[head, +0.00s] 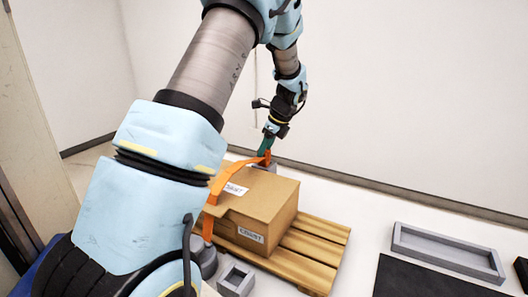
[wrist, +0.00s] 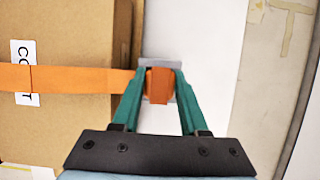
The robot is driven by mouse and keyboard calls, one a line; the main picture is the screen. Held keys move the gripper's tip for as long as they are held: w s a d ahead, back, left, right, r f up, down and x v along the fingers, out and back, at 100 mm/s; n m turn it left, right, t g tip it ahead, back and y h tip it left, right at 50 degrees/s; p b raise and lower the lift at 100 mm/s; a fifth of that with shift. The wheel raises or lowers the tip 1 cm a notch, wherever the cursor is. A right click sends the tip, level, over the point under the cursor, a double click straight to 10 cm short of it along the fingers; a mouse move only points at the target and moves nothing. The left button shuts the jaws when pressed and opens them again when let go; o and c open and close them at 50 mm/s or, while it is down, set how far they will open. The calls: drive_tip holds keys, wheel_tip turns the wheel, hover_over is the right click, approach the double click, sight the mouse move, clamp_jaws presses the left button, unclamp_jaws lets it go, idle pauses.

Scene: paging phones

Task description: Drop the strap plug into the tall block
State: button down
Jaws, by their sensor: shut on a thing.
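My gripper (head: 267,150) is shut on the orange strap plug (wrist: 159,85), between its two green fingers in the wrist view (wrist: 160,88). The plug also shows as a small orange piece in the head view (head: 266,158). A grey block (head: 266,168), which looks like the tall block, stands at the far side of the cardboard box. In the wrist view the grey block (wrist: 160,62) shows just behind the plug and is mostly hidden by it and the fingers. I cannot tell whether the plug is above the block or partly inside it.
The orange strap (head: 222,183) runs across the cardboard box (head: 270,202), which sits on a wooden pallet (head: 315,240). A small square grey block (head: 236,278) stands in front. A shallow grey tray (head: 447,250) and black mat (head: 425,280) lie right. A wall rises behind.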

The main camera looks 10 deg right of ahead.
drive_tip(key=shift+f, duration=0.6)
drive_tip(key=c, duration=0.7)
unclamp_jaws()
drive_tip(key=shift+r, duration=0.1)
drive_tip(key=p+v, duration=0.8)
drive_tip(key=v, duration=0.3)
